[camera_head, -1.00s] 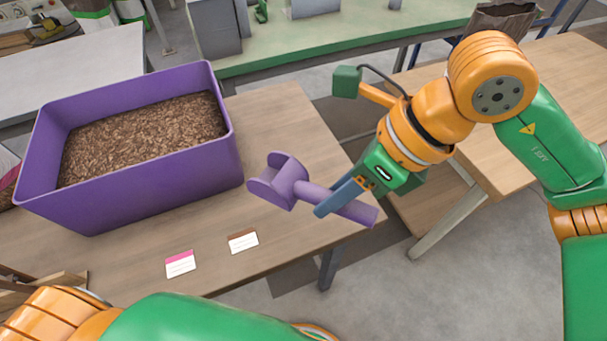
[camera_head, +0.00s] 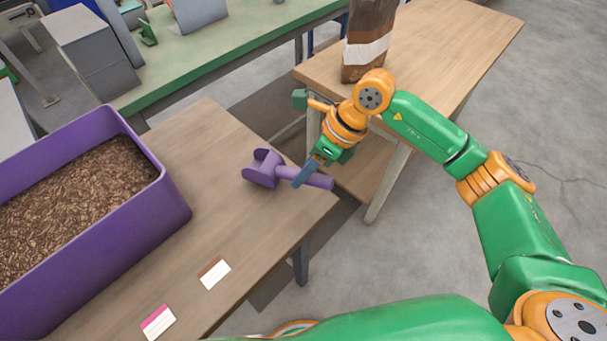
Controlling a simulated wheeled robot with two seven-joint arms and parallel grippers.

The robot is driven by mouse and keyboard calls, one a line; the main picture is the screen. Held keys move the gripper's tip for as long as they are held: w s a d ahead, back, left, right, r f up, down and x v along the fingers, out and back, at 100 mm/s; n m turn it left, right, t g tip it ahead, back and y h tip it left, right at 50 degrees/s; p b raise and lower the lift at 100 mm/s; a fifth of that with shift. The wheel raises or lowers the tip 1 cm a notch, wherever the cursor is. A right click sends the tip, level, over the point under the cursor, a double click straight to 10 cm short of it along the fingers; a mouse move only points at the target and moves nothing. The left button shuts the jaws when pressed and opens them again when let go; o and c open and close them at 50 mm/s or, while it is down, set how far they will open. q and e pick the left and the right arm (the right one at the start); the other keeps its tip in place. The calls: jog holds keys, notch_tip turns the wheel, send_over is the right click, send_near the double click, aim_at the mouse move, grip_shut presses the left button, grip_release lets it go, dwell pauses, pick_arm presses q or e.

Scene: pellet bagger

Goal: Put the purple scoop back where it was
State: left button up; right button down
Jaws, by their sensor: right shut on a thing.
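The purple scoop (camera_head: 265,168) is in my right gripper (camera_head: 304,174), near the right edge of the wooden table in the head view. The gripper is shut on the scoop's handle, and the scoop's head points left. I cannot tell whether the scoop touches the tabletop. The large purple bin (camera_head: 120,246) with brown pellets (camera_head: 75,192) stands at the left, apart from the scoop. My left gripper is not in view.
Two labels lie on the table (camera_head: 225,225), one brown-edged (camera_head: 214,273) and one pink-edged (camera_head: 158,322). A second wooden table (camera_head: 440,55) bears a brown bag (camera_head: 368,30). A green bench (camera_head: 230,52) stands behind. The tabletop between bin and scoop is clear.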

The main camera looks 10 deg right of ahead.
notch_tip(320, 180, down, 3)
jog(key=shift+s+r+p, duration=0.1)
jog(key=shift+r+p, duration=0.1)
jog(key=shift+p, duration=0.15)
jog(key=shift+f, duration=0.1)
jog(key=c, duration=0.6)
grip_release()
jog(key=b+v, duration=0.1)
jog(key=v, duration=1.1)
